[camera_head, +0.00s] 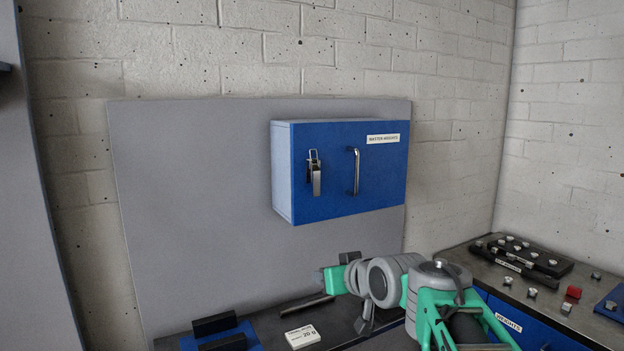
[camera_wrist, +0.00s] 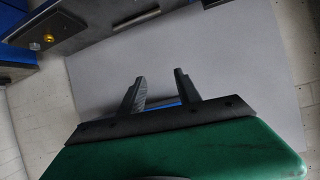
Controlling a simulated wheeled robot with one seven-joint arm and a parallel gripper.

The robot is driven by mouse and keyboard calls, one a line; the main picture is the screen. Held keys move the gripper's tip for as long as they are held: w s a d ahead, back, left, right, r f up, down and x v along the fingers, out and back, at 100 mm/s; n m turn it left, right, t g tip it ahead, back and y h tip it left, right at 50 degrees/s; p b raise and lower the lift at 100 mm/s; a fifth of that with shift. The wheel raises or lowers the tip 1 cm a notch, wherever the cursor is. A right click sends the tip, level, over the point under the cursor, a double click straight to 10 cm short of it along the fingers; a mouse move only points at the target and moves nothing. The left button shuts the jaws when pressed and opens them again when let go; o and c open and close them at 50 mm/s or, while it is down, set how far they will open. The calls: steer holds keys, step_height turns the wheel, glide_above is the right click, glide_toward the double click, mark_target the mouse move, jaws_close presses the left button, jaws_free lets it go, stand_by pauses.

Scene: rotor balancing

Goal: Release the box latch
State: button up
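The blue box (camera_head: 332,198), with a light grey side and a label reading like "MASTER WEIGHTS", is mounted on the grey wall panel. Its metal latch (camera_head: 314,174) is at the left of the front face, with a lever hanging down and a loop above. A chrome handle (camera_head: 355,172) stands upright to the right of the latch. My gripper shows in the wrist view (camera_wrist: 162,84), its two dark fingers apart with nothing between them. In the head view my arm is low, below and right of the box, well apart from the latch.
A dark bench holds a white card (camera_head: 302,336) marked 20 g and black blocks on a blue base (camera_head: 247,328). The space before the box is clear.

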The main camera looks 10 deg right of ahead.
mark_target(317, 182)
steer(key=w+d+r+n+t+y, duration=0.1)
steer(key=w+r+t, duration=0.2)
steer(key=r, duration=0.5)
steer(key=w+d+r+n+t+y, duration=0.15)
steer(key=w+r, duration=0.25)
steer(key=r, duration=0.4)
steer(key=shift+m+t, duration=0.35)
steer(key=p+x, duration=0.1)
steer(key=x, duration=0.1)
steer(key=p+x, duration=0.1)
steer(key=x, duration=0.1)
steer(key=r+p+x, duration=0.1)
steer(key=x, duration=0.1)
steer(key=shift+w+a, duration=0.15)
steer(key=shift+a, duration=0.1)
steer(key=shift+w+a+f, duration=0.1)
steer(key=shift+w+a, duration=0.05)
steer(key=shift+w, duration=0.3)
jaws_close()
